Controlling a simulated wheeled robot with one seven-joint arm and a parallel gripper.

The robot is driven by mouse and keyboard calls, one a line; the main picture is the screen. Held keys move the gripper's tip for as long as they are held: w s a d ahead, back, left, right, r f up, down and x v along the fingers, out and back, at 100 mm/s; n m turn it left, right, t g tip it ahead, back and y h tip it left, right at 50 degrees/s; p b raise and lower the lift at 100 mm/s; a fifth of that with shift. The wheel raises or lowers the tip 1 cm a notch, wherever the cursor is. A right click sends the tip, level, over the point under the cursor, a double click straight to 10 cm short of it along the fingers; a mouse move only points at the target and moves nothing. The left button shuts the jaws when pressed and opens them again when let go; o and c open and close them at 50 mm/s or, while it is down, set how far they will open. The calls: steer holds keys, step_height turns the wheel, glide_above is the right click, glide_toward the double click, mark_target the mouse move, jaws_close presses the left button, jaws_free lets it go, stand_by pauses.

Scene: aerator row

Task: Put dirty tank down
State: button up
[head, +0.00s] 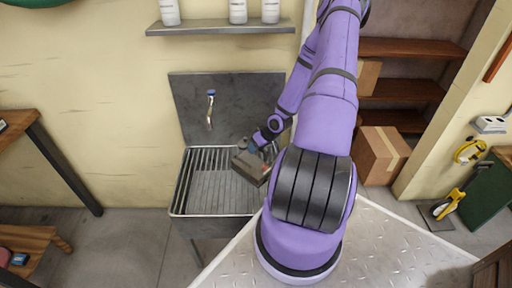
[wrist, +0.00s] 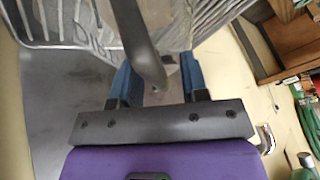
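The grey-brown boxy tank (head: 250,166) sits tilted in the picture over the right part of the metal sink (head: 190,212). I cannot tell whether it rests on the ribbed bottom. My gripper (head: 250,146) is at the tank's upper edge in the head view, with its fingers partly hidden. In the wrist view the blue fingers of my gripper (wrist: 160,82) stand apart, with a visible gap. A dark curved bar (wrist: 138,40) reaches down between them without clearly touching either. I cannot tell whether it is the tank's handle.
A tap (head: 210,108) stands at the sink's back panel, left of my arm. A wall shelf (head: 220,28) with white bottles hangs above. A cardboard box (head: 378,155) and brown shelves (head: 405,90) are on the right. The sink's left part is free.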

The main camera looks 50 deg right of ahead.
steer(key=shift+v, duration=5.9)
steer(key=w+a+r+g+h, duration=0.1)
steer(key=a+r+g+h, duration=0.1)
steer(key=a+r, duration=0.5)
steer(key=w+a+r+n+g+h, duration=0.1)
steer(key=a+r+h, duration=0.15)
steer(key=r, duration=0.85)
steer(key=a+r+g+h, duration=0.2)
steer(key=a+r, duration=0.3)
steer(key=r, duration=0.4)
steer(key=s+a+r+t+y, duration=0.2)
steer(key=s+a+r, duration=0.4)
steer(key=a, duration=0.3)
steer(key=s+a+r+t+y, duration=0.2)
steer(key=s+a+r, duration=0.5)
steer(key=a+r, duration=0.2)
steer(key=shift+s+a+n, duration=0.25)
steer(key=shift+a+n, duration=0.05)
steer(key=shift+a, duration=0.5)
steer(key=shift+d, duration=0.1)
